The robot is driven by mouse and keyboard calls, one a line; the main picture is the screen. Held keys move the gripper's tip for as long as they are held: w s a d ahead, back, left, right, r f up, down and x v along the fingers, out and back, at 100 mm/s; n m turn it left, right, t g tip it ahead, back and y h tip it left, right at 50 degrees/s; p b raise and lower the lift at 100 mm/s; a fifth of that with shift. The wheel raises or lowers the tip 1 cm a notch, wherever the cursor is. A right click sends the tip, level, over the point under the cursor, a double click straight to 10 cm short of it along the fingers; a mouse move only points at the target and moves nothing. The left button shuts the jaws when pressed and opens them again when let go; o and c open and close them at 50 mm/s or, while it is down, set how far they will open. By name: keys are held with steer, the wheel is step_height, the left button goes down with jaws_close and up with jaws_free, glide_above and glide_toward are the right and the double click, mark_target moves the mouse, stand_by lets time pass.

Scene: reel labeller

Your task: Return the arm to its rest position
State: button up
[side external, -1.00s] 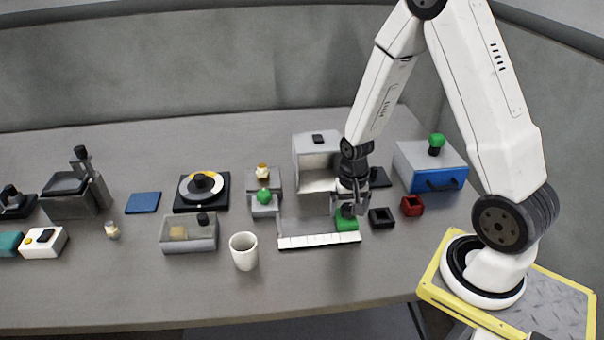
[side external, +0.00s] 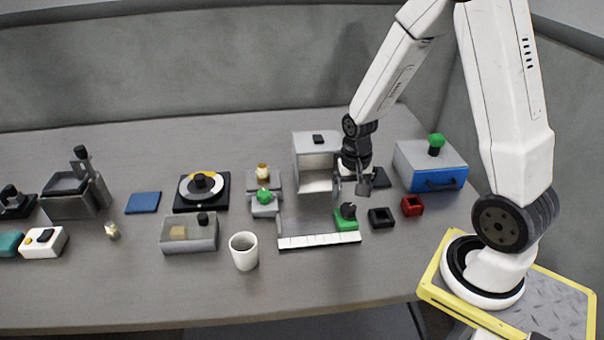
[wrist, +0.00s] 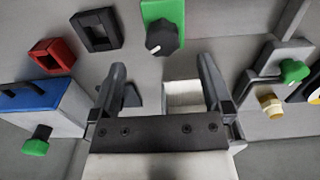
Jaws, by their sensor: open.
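My gripper (side external: 363,187) is open and empty, raised above the table in front of the white box-shaped housing (side external: 316,150). In the wrist view the two fingers of my gripper (wrist: 160,80) stand apart with nothing between them. A green block with a black knob (side external: 346,219) sits at the right end of the white ruled strip (side external: 318,242), apart from my fingers. The black knob (wrist: 162,38) on its green base also shows beyond the fingertips in the wrist view.
A black square holder (side external: 381,218) and a red one (side external: 412,206) lie to the right, near the blue-fronted box (side external: 431,168) with a green knob. A white cup (side external: 244,250), a clear bin (side external: 189,234) and a round turntable (side external: 202,190) stand left. The front table strip is clear.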

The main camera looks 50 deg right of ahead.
steer(key=shift+r, duration=0.1)
steer(key=shift+a+r, duration=0.15)
steer(key=shift+a, duration=0.15)
steer(key=s+a+r+n+t, duration=0.2)
steer(key=a+r+n, duration=0.4)
steer(key=a+n, duration=0.3)
steer(key=shift+s+a+r+t, duration=0.15)
steer(key=shift+s+a+t, duration=0.15)
steer(key=shift+a, duration=0.2)
